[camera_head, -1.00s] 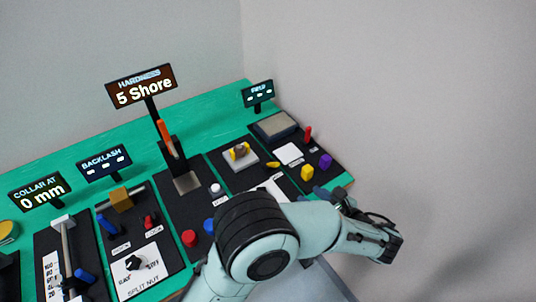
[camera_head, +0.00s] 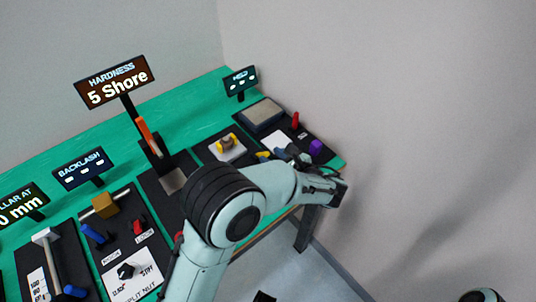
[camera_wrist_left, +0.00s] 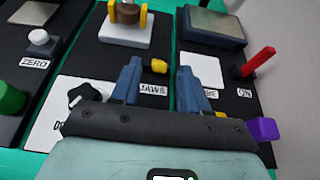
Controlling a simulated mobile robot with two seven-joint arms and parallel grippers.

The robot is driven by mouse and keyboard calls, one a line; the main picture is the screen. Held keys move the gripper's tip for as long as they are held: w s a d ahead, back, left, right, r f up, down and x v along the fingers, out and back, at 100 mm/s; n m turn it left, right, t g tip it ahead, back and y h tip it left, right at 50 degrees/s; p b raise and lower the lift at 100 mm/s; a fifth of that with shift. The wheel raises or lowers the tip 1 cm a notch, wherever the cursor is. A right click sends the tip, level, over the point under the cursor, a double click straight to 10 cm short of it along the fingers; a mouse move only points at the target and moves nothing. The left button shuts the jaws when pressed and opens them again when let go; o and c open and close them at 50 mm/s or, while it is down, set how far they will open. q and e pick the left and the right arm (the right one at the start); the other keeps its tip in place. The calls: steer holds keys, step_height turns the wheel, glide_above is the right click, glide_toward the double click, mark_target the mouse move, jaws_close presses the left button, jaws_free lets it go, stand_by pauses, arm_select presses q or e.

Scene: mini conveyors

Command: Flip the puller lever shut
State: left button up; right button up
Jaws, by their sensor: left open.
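My left gripper (camera_head: 292,155) is open and empty over the right-hand panels, its blue fingers pointing at the bench. In the left wrist view its fingers (camera_wrist_left: 158,82) straddle the "JAWS" label, and a small yellow lever or knob (camera_wrist_left: 158,66) shows just beyond them. The yellow part also shows in the head view (camera_head: 262,154). No contact can be made out. A red upright lever (camera_wrist_left: 259,61) beside an "ON" label stands farther right, clear of the fingers. I cannot tell for certain which part is the puller lever. My right gripper is not in view.
A white block with a yellow-and-brown part (camera_wrist_left: 127,27) stands beyond the fingers. A grey tray (camera_wrist_left: 210,25) is at the far right. A purple block (camera_wrist_left: 262,130) lies close right of the gripper. A black star knob (camera_wrist_left: 87,96) is at left. The wall borders the bench.

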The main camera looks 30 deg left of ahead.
arm_select(q)
steer(key=shift+x, duration=1.45)
jaws_close()
steer(key=shift+s+d+f+y+b, duration=0.15)
steer(key=shift+d+f+y+b, duration=0.15)
steer(key=shift+f+y+b, duration=0.15)
steer(key=shift+r+y, duration=0.1)
steer(key=shift+y, duration=0.15)
jaws_free()
steer(key=shift+d, duration=0.1)
